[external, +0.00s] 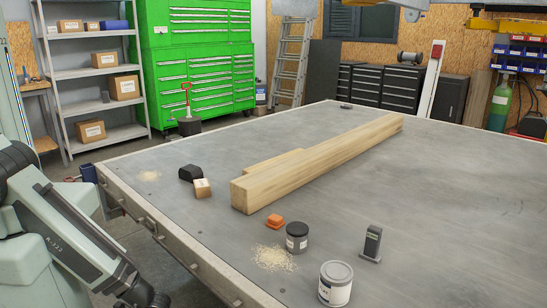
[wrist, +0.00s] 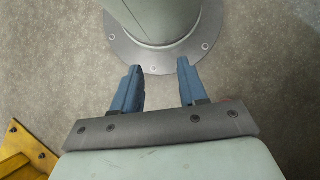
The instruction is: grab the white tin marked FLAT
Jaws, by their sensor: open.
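My arm is at the lower left in the external view, off the bed and well away from the white tin.
The bed's right side is mostly clear.

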